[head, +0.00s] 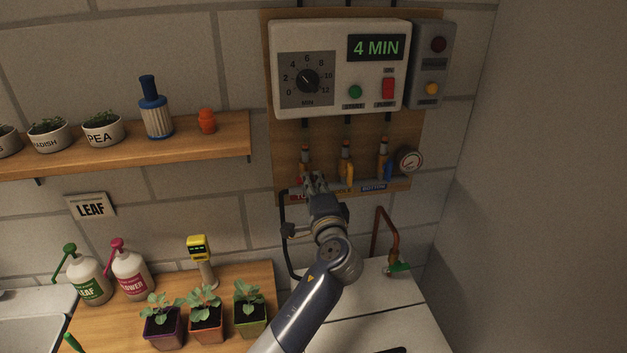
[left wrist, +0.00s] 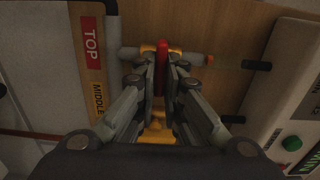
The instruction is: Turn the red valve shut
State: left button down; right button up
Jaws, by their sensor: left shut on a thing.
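The red valve handle (left wrist: 161,72) shows in the left wrist view as a narrow red lever between my fingers. It appears to lie across its short pipe (left wrist: 192,58), beside the TOP label (left wrist: 90,42). My left gripper (head: 315,181) is shut on this handle; it also shows in the left wrist view (left wrist: 161,84). In the head view my gripper hides most of the red handle. The yellow valve (head: 349,175) and the blue valve (head: 388,171) stand to the right of my gripper. My right gripper is not in view.
A white control box (head: 330,95) reading 4 MIN hangs above the valves. A pressure gauge (head: 411,160) is at their right. The yellow valve (left wrist: 158,131) is close to my fingers in the left wrist view. Potted seedlings (head: 205,316) stand on the wooden counter at lower left.

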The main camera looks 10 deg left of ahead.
pick_arm(q)
jog(key=shift+r, duration=0.2)
jog(key=shift+a, duration=0.1)
jog(key=c, duration=1.8)
grip_release()
jog(key=shift+o, duration=0.5)
jog(key=shift+w+f, duration=0.15)
jog(key=v, duration=1.2)
